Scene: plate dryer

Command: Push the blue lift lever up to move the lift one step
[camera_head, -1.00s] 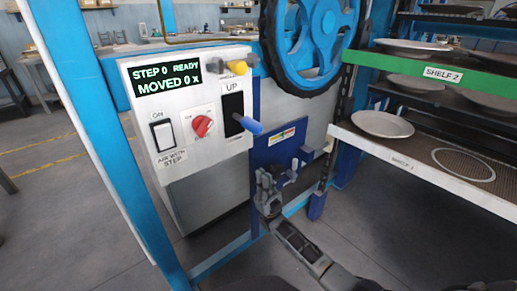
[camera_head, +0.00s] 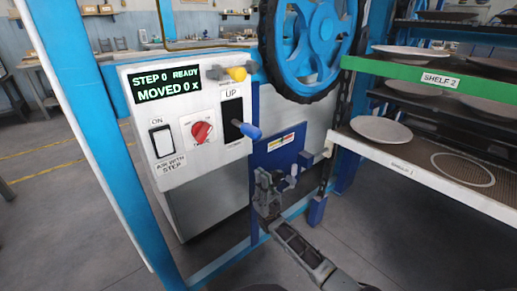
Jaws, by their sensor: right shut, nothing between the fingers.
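The blue lift lever (camera_head: 247,131) sticks out of a black slot under the UP label on the white control panel (camera_head: 187,150). It points toward me and a little down to the right. The display (camera_head: 165,84) reads "STEP 0 READY" and "MOVED 0 x". My right gripper (camera_head: 270,180) is shut and empty. It shows below and slightly right of the lever, apart from it, in front of the blue plate. My left gripper is not in view.
The panel also bears a white ON switch (camera_head: 161,141), a red knob (camera_head: 202,131) and a yellow knob (camera_head: 237,74). A blue wheel (camera_head: 312,45) stands above. Plates (camera_head: 381,130) lie on shelves at the right. A blue post (camera_head: 92,110) stands at the left.

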